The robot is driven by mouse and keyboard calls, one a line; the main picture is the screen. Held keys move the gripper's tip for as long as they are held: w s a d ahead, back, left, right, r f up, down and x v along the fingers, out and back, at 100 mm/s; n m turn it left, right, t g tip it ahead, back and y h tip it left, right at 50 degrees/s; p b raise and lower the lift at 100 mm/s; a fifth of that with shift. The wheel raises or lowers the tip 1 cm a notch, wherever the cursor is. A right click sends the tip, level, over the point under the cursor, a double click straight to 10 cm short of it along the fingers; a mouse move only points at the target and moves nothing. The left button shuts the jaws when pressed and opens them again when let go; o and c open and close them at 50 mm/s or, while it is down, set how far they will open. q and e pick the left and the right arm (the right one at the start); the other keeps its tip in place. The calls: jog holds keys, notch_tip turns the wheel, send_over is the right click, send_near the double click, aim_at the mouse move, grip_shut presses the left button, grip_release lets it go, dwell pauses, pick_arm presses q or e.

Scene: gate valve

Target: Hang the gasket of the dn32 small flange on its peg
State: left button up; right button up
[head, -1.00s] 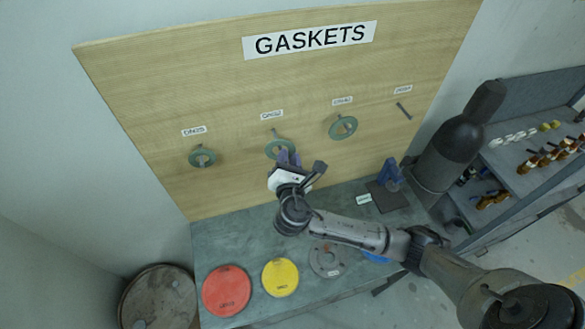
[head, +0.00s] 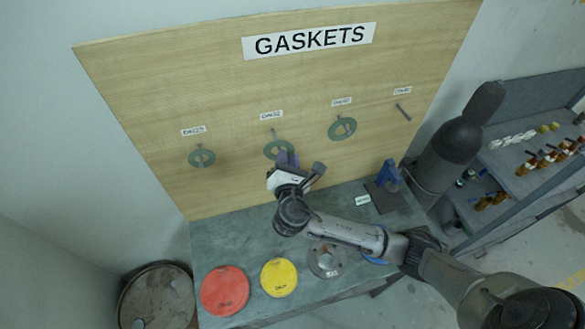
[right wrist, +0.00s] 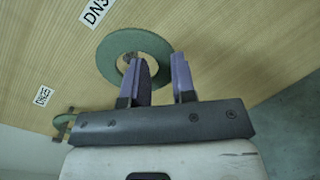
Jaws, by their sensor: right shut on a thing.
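The green DN32 gasket (head: 269,151) is a flat ring upright near the board, below the DN32 label (head: 272,115). My right gripper (head: 287,158) is shut on its lower right rim. In the right wrist view the gasket (right wrist: 112,50) shows with its rim running between the fingers (right wrist: 163,80). The DN32 peg (head: 273,133) shows at the top of the ring in the head view. In the right wrist view something small and grey shows inside the ring's hole. How far the peg passes through the hole cannot be told. My left gripper is not in view.
Green gaskets hang on the left peg (head: 201,158) and on the DN40 peg (head: 343,128). The far right peg (head: 403,112) is bare. Red (head: 225,290) and yellow (head: 279,277) discs and a grey flange (head: 327,261) lie on the bench (head: 235,250). A blue stand (head: 390,175) is at right.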

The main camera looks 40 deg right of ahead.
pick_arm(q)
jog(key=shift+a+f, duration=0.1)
pick_arm(e)
jog(key=shift+w+d+f+g, duration=0.15)
jog(key=shift+w+d+f, duration=0.15)
jog(key=shift+d+f, duration=0.2)
jog(key=shift+w+d+f+g, duration=0.15)
jog(key=shift+w+d+f, duration=0.2)
jog(key=shift+f, duration=0.25)
jog(key=o, duration=0.8)
jog(key=shift+s, duration=0.1)
jog(key=shift+s+a, duration=0.3)
jog(key=shift+a, duration=0.2)
jog(key=shift+o, duration=0.9)
jog(key=s+a, duration=0.1)
jog(key=a+r+b, duration=0.1)
jog(key=a, duration=0.1)
jog(key=shift+s+r, duration=0.15)
jog(key=shift+s, duration=0.25)
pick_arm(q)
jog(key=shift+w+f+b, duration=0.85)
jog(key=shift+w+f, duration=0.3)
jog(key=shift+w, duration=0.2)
pick_arm(e)
jog(key=d+v, duration=0.1)
jog(key=v, duration=1)
jog(key=shift+s, duration=0.55)
